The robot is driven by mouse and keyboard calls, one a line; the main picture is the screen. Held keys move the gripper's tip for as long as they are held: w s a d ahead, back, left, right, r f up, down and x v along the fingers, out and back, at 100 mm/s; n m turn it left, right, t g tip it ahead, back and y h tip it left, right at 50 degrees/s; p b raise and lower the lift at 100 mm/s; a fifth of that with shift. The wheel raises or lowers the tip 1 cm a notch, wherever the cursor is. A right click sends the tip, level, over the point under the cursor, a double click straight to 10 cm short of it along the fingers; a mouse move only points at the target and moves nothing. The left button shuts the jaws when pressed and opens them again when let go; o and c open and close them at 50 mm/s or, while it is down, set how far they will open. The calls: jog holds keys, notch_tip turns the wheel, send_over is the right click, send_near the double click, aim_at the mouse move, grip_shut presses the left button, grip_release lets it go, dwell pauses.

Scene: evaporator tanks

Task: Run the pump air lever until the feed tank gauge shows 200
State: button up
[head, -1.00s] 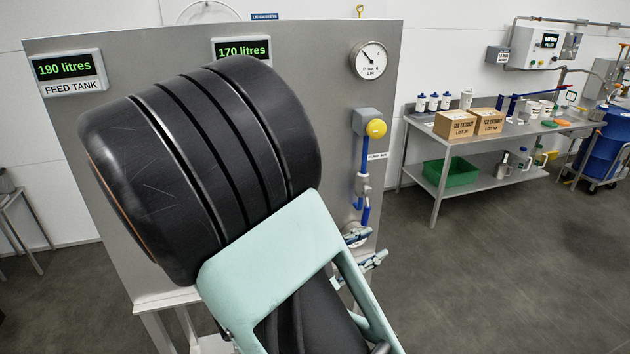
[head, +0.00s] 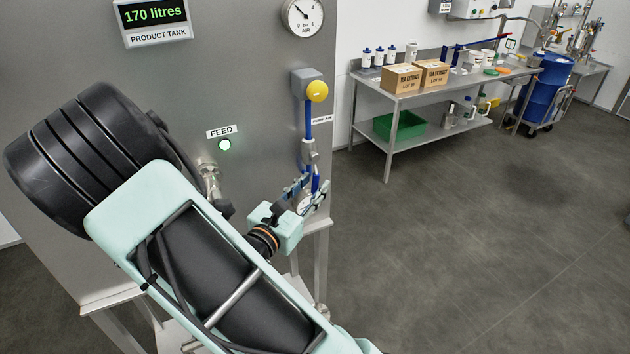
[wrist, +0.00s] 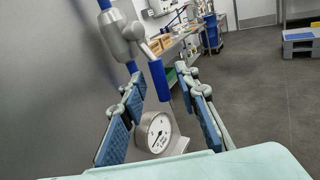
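The pump air lever has a blue handle (wrist: 158,79) and hangs from a grey valve body (wrist: 119,33) on a blue air pipe. The valve (head: 310,152) also shows in the head view, low on the panel's right side. My gripper (wrist: 163,88) is open, with its blue-padded fingers on either side of the lever handle and gaps showing. In the head view my gripper (head: 303,190) is just below the valve and partly covers the pipe there. The feed tank display is out of view. The product tank display (head: 152,14) reads 170 litres.
A round gauge (wrist: 155,133) sits behind the fingers. A yellow button (head: 317,91) is above the valve, and an air gauge (head: 303,15) is higher up. A bench with boxes (head: 402,78) stands right; the floor between is clear.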

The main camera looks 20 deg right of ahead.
jog(key=shift+x, duration=1)
jog(key=shift+c, duration=0.3)
grip_shut()
